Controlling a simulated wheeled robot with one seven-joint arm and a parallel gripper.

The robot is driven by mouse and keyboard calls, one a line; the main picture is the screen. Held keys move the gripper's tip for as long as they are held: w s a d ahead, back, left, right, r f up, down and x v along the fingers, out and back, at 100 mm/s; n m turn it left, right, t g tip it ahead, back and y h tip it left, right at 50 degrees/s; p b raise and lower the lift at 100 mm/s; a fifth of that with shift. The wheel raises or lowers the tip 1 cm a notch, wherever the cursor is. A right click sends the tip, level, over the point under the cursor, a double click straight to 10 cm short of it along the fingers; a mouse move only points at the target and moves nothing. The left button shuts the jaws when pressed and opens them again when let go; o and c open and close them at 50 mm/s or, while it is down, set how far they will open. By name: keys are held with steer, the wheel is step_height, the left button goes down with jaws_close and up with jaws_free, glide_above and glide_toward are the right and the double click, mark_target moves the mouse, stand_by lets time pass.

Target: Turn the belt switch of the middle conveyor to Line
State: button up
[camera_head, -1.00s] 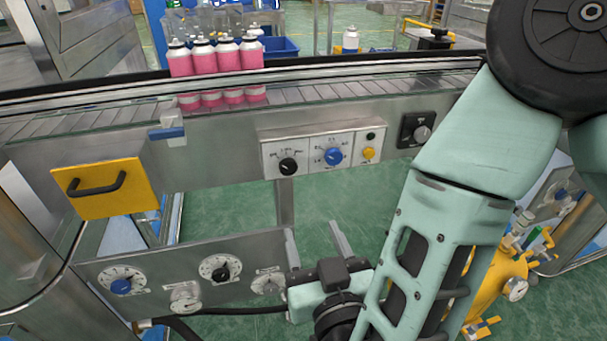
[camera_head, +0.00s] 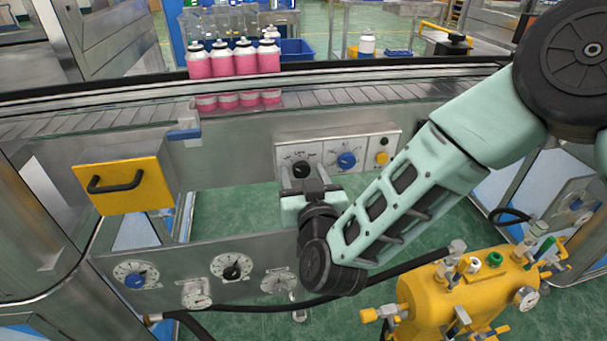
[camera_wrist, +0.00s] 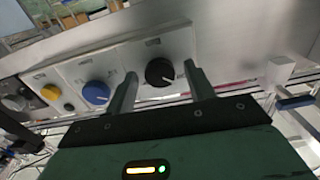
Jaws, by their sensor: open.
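The black belt switch knob (camera_head: 301,168) is at the left end of the light control panel (camera_head: 318,148) on the front of the conveyor (camera_head: 235,160). Small labels sit above it, too small to read surely. In the wrist view the black knob (camera_wrist: 160,72) lies between the fingers, with a white pointer mark toward its lower right there. My gripper (camera_head: 316,180) is just in front of and below the knob, partly covering it in the head view. In the wrist view my gripper (camera_wrist: 162,78) is open, one finger on each side of the knob; contact cannot be told.
A blue knob (camera_head: 347,160) and yellow button (camera_head: 382,158) sit right of the switch. A yellow handled cover (camera_head: 122,187) is at left, a dial panel (camera_head: 185,270) below. A yellow vessel (camera_head: 455,300) stands at lower right.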

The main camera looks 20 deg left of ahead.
steer(key=shift+w, duration=0.1)
steer(key=c, duration=1)
steer(key=m+b, duration=0.1)
steer(key=m, duration=0.1)
steer(key=m+b, duration=0.1)
steer(key=b, duration=0.1)
steer(key=shift+f+m, duration=0.2)
steer(key=shift+m, duration=0.2)
steer(key=m+b, duration=0.2)
steer(key=m, duration=0.1)
steer(key=shift+r+m+b, duration=0.1)
steer(key=shift+m+b, duration=0.8)
steer(key=shift+m, duration=0.5)
